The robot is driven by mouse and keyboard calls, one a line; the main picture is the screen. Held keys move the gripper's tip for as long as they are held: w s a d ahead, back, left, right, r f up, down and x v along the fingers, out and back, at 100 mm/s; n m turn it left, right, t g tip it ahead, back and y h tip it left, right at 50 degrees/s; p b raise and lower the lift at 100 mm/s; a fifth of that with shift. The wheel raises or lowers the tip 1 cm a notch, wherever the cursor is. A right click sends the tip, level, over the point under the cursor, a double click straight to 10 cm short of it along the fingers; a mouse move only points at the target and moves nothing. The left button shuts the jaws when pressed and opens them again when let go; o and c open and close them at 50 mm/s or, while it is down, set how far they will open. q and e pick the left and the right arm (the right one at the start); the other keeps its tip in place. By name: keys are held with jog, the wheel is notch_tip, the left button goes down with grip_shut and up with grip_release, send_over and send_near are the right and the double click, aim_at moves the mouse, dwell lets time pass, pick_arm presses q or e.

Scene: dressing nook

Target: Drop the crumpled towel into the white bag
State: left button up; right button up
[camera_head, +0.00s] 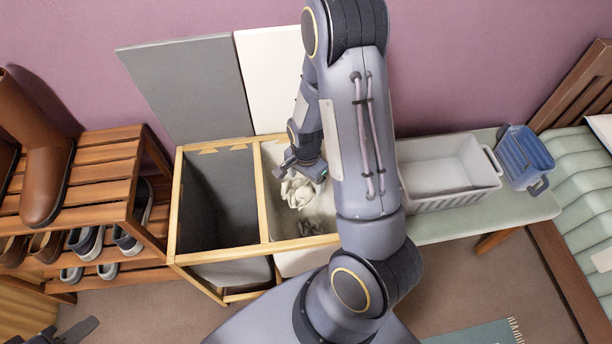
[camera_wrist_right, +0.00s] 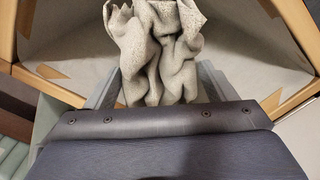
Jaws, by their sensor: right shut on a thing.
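The crumpled towel (camera_head: 297,193) is pale and bunched up. My right gripper (camera_head: 308,172) is shut on it and holds it over the mouth of the white bag (camera_head: 300,262), the right-hand bag in a wooden frame. In the right wrist view the towel (camera_wrist_right: 160,50) sits between the fingers of my right gripper (camera_wrist_right: 160,92), with the bag's pale inside (camera_wrist_right: 70,38) behind it. A small greyish patch shows lower in the bag; I cannot tell what it is. My left gripper (camera_head: 76,331) is partly in view at the lower left, away from the bag.
A dark grey bag (camera_head: 222,195) fills the frame's left half. Grey and white lids (camera_head: 190,90) stand open against the wall. A shoe rack (camera_head: 105,180) stands left.

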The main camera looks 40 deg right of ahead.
jog(key=o, duration=1.1)
jog(key=shift+r+p, duration=0.75)
jog(key=shift+r, duration=3.25)
jog(key=s+a+r+n+t+y+p, duration=0.1)
jog(key=s+a+r+n+t, duration=0.1)
jog(key=r, duration=0.6)
jog(key=s+a+r+n+t+y+p, duration=0.1)
jog(key=s+a+r+n+p, duration=0.1)
jog(key=s+a+r+n, duration=0.3)
jog(key=s+a+r+n+t+y+p, duration=0.1)
jog(key=s+a+r+n+t+p, duration=0.1)
jog(key=s+a+r+n, duration=0.2)
jog(key=shift+s+r+n+t+y, duration=0.15)
jog(key=shift+s+r+n, duration=0.4)
jog(key=shift+r, duration=0.65)
jog(key=shift+s+r+n+t+y, duration=0.1)
jog(key=shift+s+r+n, duration=0.4)
jog(key=shift+r, duration=0.7)
jog(key=shift+s+r+n+t+y, duration=0.15)
jog(key=shift+s+r+n, duration=0.35)
jog(key=shift+r, duration=0.7)
jog(key=shift+c, duration=0.3)
